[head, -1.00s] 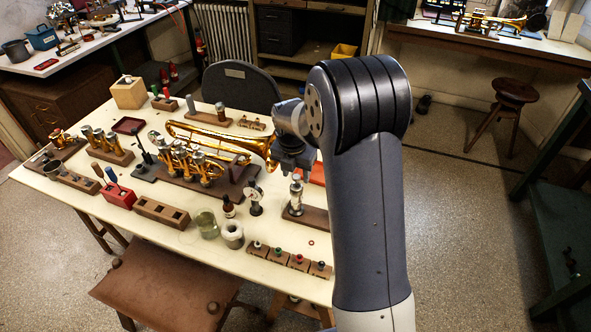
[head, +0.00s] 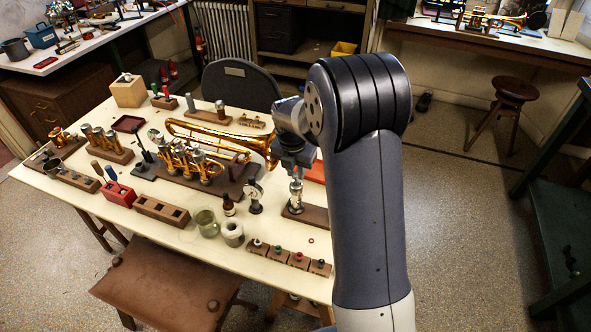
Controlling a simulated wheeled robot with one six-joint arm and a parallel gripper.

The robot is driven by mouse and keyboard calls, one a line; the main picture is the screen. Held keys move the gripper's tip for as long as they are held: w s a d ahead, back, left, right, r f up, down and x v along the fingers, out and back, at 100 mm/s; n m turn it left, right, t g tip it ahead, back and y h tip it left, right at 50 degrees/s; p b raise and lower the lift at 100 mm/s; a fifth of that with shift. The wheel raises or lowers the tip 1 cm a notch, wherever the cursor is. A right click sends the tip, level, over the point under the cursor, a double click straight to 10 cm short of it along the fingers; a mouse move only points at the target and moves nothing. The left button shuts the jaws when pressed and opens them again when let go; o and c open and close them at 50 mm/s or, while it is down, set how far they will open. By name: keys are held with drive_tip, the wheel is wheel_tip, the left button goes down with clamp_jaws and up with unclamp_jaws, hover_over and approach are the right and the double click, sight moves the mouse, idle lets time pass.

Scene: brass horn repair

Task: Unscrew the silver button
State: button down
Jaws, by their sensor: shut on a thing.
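My gripper (head: 296,172) points down over a silver upright piece (head: 296,194), which stands on a brown wooden base (head: 312,215) at the right side of the table. The gripper is shut at the top of this piece. The silver button is small and hidden between the fingers, so I cannot see it separately. The lower part of the silver piece shows below the fingers and looks upright.
A brass trumpet (head: 225,140) lies behind and left of my gripper. A dial gauge (head: 254,196), a dark bottle (head: 228,206) and glass jar (head: 206,222) stand to the left. Small wooden blocks (head: 277,257) line the front edge. A red tray lies behind.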

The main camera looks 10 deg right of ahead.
drive_tip(key=n+p, duration=0.1)
drive_tip(key=n, duration=0.4)
drive_tip(key=shift+d+y, duration=0.1)
drive_tip(key=shift+y, duration=0.2)
drive_tip(key=c, duration=1.2)
unclamp_jaws()
drive_tip(key=shift+r, duration=0.15)
